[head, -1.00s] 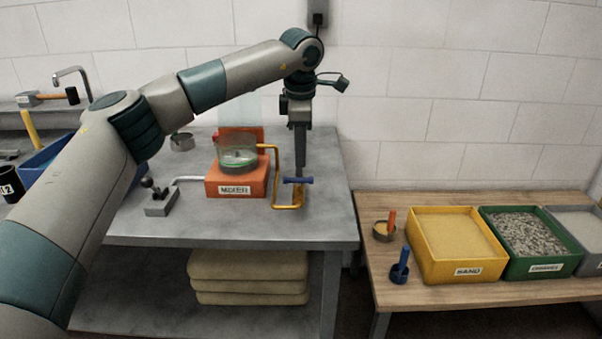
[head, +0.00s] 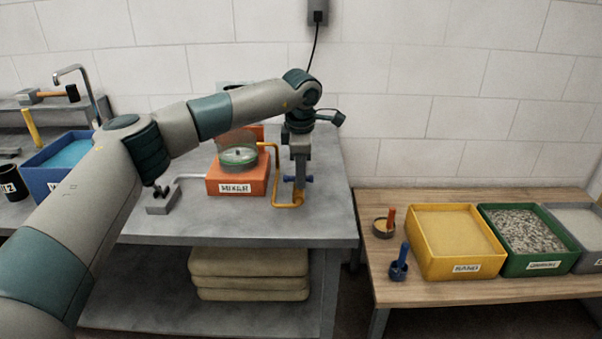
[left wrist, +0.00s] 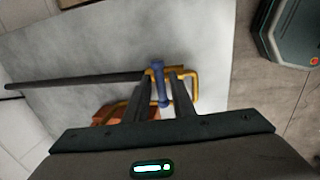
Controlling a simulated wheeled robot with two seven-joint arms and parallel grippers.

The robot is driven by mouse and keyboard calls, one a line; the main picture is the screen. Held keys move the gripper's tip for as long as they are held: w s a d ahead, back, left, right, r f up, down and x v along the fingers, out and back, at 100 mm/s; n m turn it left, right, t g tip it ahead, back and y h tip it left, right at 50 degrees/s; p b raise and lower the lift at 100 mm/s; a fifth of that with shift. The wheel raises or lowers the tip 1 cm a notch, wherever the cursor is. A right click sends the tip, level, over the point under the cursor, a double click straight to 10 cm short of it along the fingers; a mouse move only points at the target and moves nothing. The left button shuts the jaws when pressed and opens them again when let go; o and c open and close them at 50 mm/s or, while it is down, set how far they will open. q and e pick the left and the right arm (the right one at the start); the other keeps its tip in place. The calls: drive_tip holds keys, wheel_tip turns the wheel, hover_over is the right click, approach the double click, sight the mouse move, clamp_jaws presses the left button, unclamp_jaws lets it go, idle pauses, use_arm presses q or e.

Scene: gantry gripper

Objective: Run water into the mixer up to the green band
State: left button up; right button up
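The orange mixer (head: 225,175) stands on the grey bench with a clear round bowl (head: 238,160) on top. A green band (head: 238,150) shows on the bowl; I cannot make out a water level. A yellow pipe (head: 275,175) runs from the mixer to a valve with a blue handle (head: 308,179). My left gripper (head: 299,183) points down at the handle and partly hides it. In the left wrist view, the fingers of my left gripper (left wrist: 161,82) are apart, one on each side of the blue handle (left wrist: 158,88). My right gripper is out of view.
A small grey lever box (head: 162,204) sits left of the mixer, joined by a pale pipe. A wooden table at right holds a yellow sand bin (head: 463,268), a green gravel bin (head: 540,264) and small scoops. The bench front is clear.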

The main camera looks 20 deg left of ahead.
use_arm(q)
clamp_jaws()
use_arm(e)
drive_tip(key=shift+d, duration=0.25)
